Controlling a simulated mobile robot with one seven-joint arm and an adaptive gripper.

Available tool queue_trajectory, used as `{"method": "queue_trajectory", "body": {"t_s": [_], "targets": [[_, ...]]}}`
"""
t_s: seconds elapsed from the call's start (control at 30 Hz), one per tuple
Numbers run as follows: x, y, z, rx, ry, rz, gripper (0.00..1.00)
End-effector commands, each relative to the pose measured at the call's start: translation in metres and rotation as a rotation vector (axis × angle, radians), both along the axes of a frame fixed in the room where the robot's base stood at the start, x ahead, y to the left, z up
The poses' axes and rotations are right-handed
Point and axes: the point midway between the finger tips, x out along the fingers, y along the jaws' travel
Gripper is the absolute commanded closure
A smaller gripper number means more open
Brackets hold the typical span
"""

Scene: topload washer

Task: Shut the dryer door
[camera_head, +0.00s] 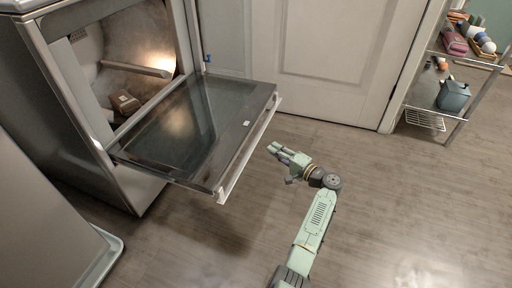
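The dryer (70,95) stands at the left with its front opening uncovered and its drum lit inside. Its door (200,122) is hinged at the bottom and hangs open, folded out about level toward the right. A pale edge (250,150) runs along the door's outer side. My gripper (272,149) is to the right of that edge, apart from it in the picture, pointing left toward it. How its height compares with the door is hard to tell. The fingers are small here, and whether they are parted is unclear. Nothing shows between them.
A small brown box-like item (125,102) lies inside the dryer. A white panelled door (325,55) is behind. Another appliance (40,225) is at the lower left. The wooden floor (410,200) is clear.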

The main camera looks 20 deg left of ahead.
Motion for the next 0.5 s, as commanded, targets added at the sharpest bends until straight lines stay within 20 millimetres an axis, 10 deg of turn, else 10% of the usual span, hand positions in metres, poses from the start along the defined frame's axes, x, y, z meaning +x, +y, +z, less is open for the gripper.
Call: {"method": "queue_trajectory", "body": {"t_s": [0.5], "targets": [[0.027, 0.062, -0.009, 0.027, 0.019, 0.006, 0.85]]}}
